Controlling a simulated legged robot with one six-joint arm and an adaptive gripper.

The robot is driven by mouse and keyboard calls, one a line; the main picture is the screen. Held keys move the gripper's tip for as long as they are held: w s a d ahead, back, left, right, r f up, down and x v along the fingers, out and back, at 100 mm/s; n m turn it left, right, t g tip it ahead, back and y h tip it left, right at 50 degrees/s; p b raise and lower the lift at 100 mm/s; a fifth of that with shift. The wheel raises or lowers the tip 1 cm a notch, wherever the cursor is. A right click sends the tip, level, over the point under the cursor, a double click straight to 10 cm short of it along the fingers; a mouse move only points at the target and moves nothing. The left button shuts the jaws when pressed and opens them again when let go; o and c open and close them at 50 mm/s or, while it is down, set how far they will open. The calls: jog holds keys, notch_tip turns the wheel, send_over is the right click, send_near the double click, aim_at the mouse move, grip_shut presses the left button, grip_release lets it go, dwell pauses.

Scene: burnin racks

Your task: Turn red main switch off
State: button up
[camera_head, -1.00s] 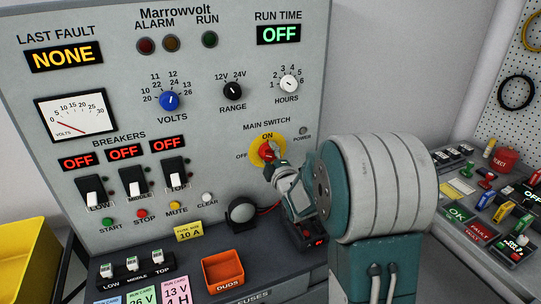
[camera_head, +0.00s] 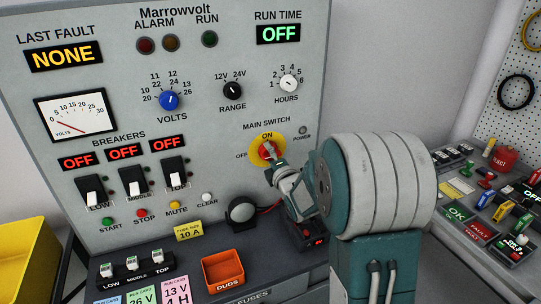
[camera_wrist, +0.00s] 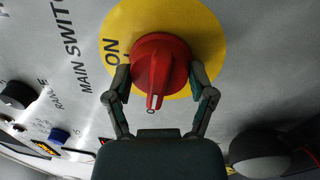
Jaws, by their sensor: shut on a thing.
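The red main switch (camera_head: 266,151) is a rotary knob on a yellow disc on the grey panel, with ON above it and OFF to its left. In the wrist view the knob (camera_wrist: 160,63) sits between my gripper's two fingers (camera_wrist: 160,84), which are shut on its sides. Its white-marked pointer end (camera_wrist: 153,102) points down in that view, away from the ON label at its left and toward a partly hidden letter. In the head view my gripper (camera_head: 271,161) covers part of the knob.
A dark round part (camera_head: 241,211) stands just below left of my gripper. An orange DUDS tray (camera_head: 223,270) is on the ledge. The breakers (camera_head: 134,182) are at the left. A side bench (camera_head: 490,210) with coloured switches is at the right.

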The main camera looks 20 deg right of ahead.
jog(key=shift+a+f, duration=0.1)
jog(key=shift+f, duration=0.3)
jog(key=o, duration=1.1)
jog(key=shift+c, duration=0.2)
jog(key=shift+r, duration=0.1)
jog(key=shift+r, duration=0.1)
jog(key=s, duration=0.8)
jog(key=s+f, duration=0.1)
jog(key=s, duration=0.3)
jog(key=shift+a, duration=0.1)
